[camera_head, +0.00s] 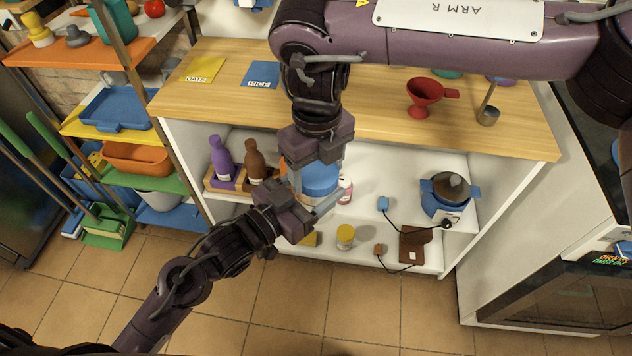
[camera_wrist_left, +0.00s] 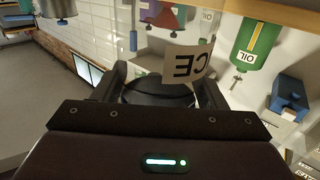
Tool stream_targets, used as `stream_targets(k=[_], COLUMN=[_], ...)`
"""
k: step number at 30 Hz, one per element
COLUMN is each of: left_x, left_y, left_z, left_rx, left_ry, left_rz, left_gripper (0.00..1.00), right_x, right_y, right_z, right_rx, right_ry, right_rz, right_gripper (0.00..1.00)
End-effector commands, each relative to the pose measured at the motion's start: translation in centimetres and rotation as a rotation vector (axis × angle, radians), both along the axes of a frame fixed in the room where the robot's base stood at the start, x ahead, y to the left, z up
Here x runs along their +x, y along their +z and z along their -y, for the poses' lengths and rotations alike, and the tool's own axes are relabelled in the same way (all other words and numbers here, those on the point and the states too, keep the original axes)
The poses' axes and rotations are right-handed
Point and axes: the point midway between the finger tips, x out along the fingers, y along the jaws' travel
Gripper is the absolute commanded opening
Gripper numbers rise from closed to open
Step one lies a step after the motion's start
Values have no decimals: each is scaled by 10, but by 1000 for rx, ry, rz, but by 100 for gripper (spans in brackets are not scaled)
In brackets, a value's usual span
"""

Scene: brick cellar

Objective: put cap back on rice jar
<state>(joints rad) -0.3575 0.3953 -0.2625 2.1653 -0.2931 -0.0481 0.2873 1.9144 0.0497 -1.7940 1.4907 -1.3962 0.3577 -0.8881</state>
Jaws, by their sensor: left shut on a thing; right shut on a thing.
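The blue cap (camera_head: 320,180) shows between the downward fingers of my right gripper (camera_head: 316,172), which is shut on it. My left gripper (camera_head: 312,208) reaches in from the lower left, just below it, and is shut on the rice jar. The jar is mostly hidden in the head view by the cap and grippers. In the left wrist view, the rice jar's white label (camera_wrist_left: 190,64) shows the letters "CE", upside down, beside a dark rounded shape between the fingers. Cap and jar are very close together; I cannot tell whether the cap is seated.
The wooden counter (camera_head: 380,110) behind holds a blue RICE mat (camera_head: 259,75), a yellow mat (camera_head: 203,70), a red funnel (camera_head: 424,94) and a metal scoop (camera_head: 488,114). Bottles (camera_head: 221,158) stand left on the shelf below; a blue cooker (camera_head: 447,195) stands right. A yellow-capped jar (camera_head: 345,235) sits lower.

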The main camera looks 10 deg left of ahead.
Motion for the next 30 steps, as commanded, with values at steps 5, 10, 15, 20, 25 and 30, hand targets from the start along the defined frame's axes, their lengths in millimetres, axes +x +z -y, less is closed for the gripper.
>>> stream_targets(k=[5,10,15,20,25,30], left_x=[0,0,0,0,0,0], left_y=[0,0,0,0,0,0], left_z=[0,0,0,0,0,0], left_rx=[0,0,0,0,0,0], left_ry=[0,0,0,0,0,0], left_rz=[0,0,0,0,0,0], left_gripper=[2,2,2,2,2,2], right_x=[0,0,0,0,0,0], right_y=[-1,0,0,0,0,0], right_z=[0,0,0,0,0,0], right_rx=[1,1,1,1,1,1], right_ry=[-145,-518,-886,-1046,-1042,-1041], right_rz=[-1,1,2,2,2,2], right_gripper=[39,39,39,39,76,92])
